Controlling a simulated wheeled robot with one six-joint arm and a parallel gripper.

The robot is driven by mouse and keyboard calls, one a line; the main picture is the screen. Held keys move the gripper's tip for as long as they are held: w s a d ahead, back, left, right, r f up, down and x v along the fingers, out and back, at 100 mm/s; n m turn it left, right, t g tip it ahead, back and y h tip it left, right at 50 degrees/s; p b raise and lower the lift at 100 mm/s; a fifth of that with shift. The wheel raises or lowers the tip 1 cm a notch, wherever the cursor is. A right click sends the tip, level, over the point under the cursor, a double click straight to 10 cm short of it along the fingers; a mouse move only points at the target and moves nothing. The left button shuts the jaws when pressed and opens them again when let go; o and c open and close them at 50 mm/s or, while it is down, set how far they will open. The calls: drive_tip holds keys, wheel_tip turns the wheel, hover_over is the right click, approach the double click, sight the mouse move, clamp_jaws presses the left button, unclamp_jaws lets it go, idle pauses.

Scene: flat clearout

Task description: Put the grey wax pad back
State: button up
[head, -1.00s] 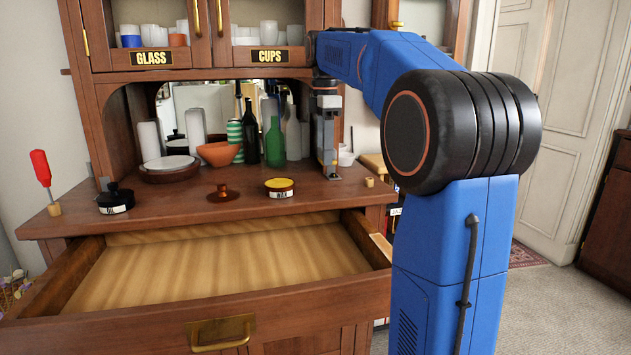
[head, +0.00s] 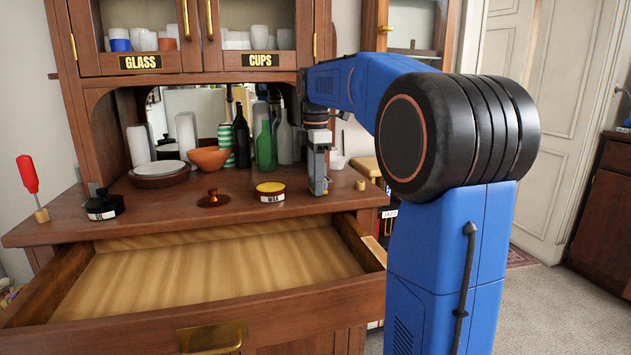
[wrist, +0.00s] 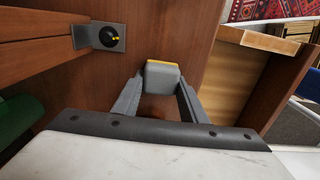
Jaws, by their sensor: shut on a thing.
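The grey wax pad (wrist: 162,76), a small rounded grey block with a yellow edge, sits between my fingertips in the wrist view. My gripper (wrist: 158,92) is shut on it. In the head view my gripper (head: 319,188) points down at the right part of the cabinet's counter, right of the wax tin. Whether the pad touches the counter I cannot tell. The wax tin (head: 270,189) is round with a yellow top and a WAX label, and stands on the counter.
An open, empty drawer (head: 210,275) juts out below the counter. A black labelled tin (head: 103,206), a brown lidded dish (head: 213,199), a red-handled tool (head: 28,175) and a small wooden block (head: 361,185) stand on the counter. Bottles (head: 266,145) and bowls (head: 209,159) stand behind.

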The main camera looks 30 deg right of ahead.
drive_tip(key=o, duration=0.9)
drive_tip(key=shift+f, duration=0.1)
wheel_tip(320, 180, up, 12)
drive_tip(key=shift+r, duration=0.15)
idle(0.3)
